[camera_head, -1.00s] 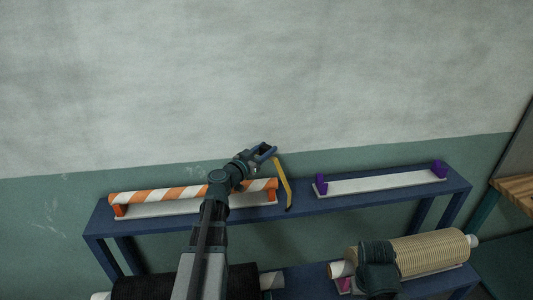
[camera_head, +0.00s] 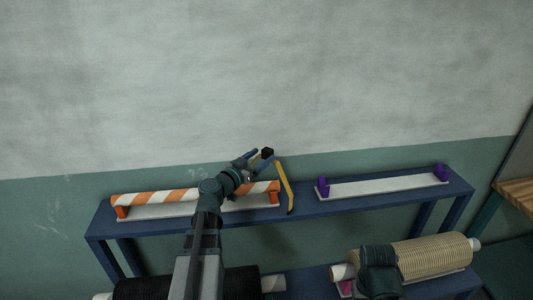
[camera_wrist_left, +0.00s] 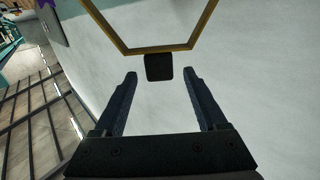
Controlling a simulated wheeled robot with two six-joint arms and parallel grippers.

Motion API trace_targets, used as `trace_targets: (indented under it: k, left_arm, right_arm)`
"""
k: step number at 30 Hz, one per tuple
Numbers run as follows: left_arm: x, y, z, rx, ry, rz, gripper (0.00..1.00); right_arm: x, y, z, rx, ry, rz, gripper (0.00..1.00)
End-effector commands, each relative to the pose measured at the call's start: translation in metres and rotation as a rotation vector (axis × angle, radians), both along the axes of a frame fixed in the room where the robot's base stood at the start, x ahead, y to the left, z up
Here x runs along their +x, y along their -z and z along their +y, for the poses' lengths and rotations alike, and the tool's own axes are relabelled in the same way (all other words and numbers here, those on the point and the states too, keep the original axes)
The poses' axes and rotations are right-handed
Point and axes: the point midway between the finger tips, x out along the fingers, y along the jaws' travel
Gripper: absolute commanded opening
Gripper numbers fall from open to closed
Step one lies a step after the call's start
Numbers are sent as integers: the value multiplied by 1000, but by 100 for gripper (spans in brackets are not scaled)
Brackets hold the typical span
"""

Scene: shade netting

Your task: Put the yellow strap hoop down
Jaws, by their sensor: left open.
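The yellow strap hoop (camera_head: 284,187) is at the right end of the orange-and-white striped roll (camera_head: 190,194), over the blue shelf (camera_head: 303,206). Its lower end is near the shelf's front edge; I cannot tell what bears it. It has a dark block-shaped grip (camera_head: 267,153) at its upper left. My left gripper (camera_head: 261,160) is open just short of that grip. In the left wrist view the yellow hoop (camera_wrist_left: 165,49) crosses the top, with the dark grip (camera_wrist_left: 158,67) at the mouth between the parted fingers, touching neither. My right gripper's fingers do not show.
An empty white cradle with purple end brackets (camera_head: 382,186) is on the shelf to the right. Below are a beige roll (camera_head: 432,255) and a black roll (camera_head: 150,285). A wall stands behind. A wooden surface (camera_head: 518,190) is at the far right.

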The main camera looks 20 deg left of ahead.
Motion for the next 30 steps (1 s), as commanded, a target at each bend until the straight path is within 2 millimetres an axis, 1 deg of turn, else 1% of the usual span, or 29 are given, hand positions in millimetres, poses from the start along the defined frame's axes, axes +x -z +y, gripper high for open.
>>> trace_targets:
  k: [1,3,9,12,17,26,28,29,30]
  left_arm:
    - [-15,0,1,0,-3,0,74]
    - [-30,0,4,0,-4,0,74]
    - [-62,0,11,0,-2,0,74]
    - [-71,0,13,0,-1,0,74]
    - [-79,0,15,0,-1,0,74]
    - [-79,1,14,-1,4,2,74]
    - [-76,5,1,-3,34,22,74]
    - [-74,8,-9,-5,59,41,74]
    - [-71,16,-28,-9,103,75,74]
  right_arm:
    - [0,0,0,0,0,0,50]
    - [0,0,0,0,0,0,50]
    - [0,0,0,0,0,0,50]
    - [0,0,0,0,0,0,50]
    - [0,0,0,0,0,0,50]
    - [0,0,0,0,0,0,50]
    - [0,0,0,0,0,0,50]
    - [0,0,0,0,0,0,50]
    - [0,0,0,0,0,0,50]
